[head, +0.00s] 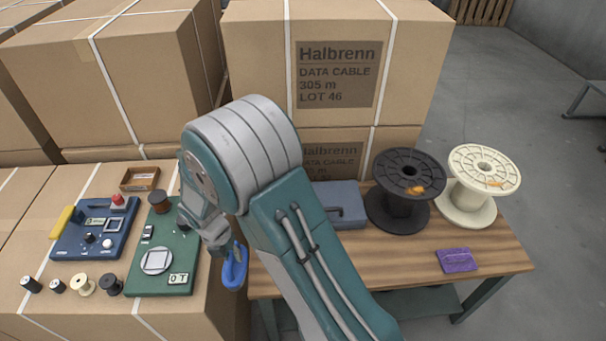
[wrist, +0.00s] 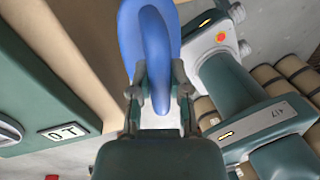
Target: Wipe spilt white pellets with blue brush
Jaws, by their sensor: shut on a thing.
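My gripper (head: 221,244) is at the end of my bent arm, over the gap between the boxes at left and the wooden table. It is shut on the blue brush (head: 234,272), which hangs below it beside the green device's right edge. In the wrist view, my gripper's two dark fingers (wrist: 160,94) close on the brush's rounded blue body (wrist: 132,38) from both sides. The brush is clear of any surface there. Its bristles cannot be made out. I cannot make out white pellets in either view.
A green device (head: 165,265) and a blue device (head: 92,238) lie on boxes at left with several small spools. The wooden table (head: 405,258) carries a black spool (head: 403,205), a cream spool (head: 467,212), a grey-blue case (head: 341,203) and a purple block (head: 457,260). Tall cartons stand behind.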

